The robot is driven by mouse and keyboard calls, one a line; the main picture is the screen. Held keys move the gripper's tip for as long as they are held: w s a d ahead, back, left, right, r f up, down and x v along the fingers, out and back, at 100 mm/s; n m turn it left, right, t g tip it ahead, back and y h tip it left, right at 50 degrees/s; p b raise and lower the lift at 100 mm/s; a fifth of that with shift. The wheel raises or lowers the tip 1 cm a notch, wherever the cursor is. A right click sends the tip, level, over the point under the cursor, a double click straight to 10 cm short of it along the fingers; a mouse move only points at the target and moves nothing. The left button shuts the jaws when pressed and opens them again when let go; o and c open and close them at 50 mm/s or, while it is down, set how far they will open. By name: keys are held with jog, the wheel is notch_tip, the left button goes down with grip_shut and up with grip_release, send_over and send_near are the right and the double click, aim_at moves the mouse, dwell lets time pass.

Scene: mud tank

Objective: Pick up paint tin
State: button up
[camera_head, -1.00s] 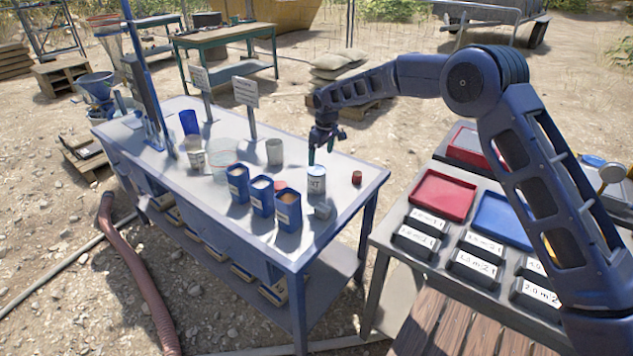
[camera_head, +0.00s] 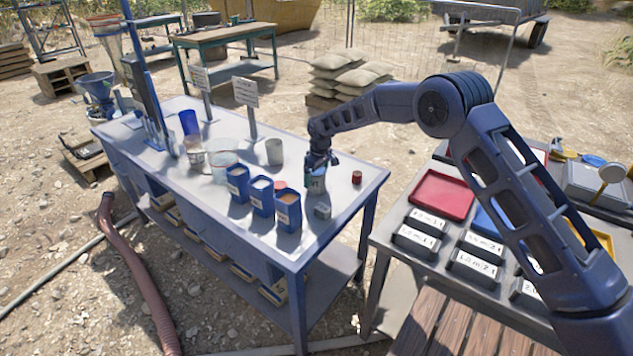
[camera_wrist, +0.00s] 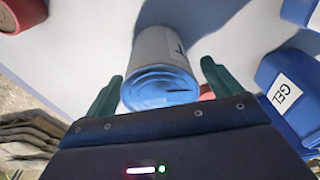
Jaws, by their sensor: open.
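The paint tin (camera_head: 316,184) is a small pale cylinder with a label, standing on the metal table near its right end. In the wrist view the tin (camera_wrist: 160,62) shows its blue lid towards me. My gripper (camera_head: 318,165) is right above the tin and hides its top in the head view. In the wrist view my gripper (camera_wrist: 158,85) is open, with one green finger on each side of the tin and a gap visible at both sides. The near part of the lid lies between the fingertips.
A grey cup (camera_head: 274,151) stands behind.

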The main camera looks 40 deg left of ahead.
jog(key=shift+f, duration=0.4)
jog(key=shift+r, duration=0.1)
jog(key=c, duration=1.5)
jog(key=shift+r, duration=0.1)
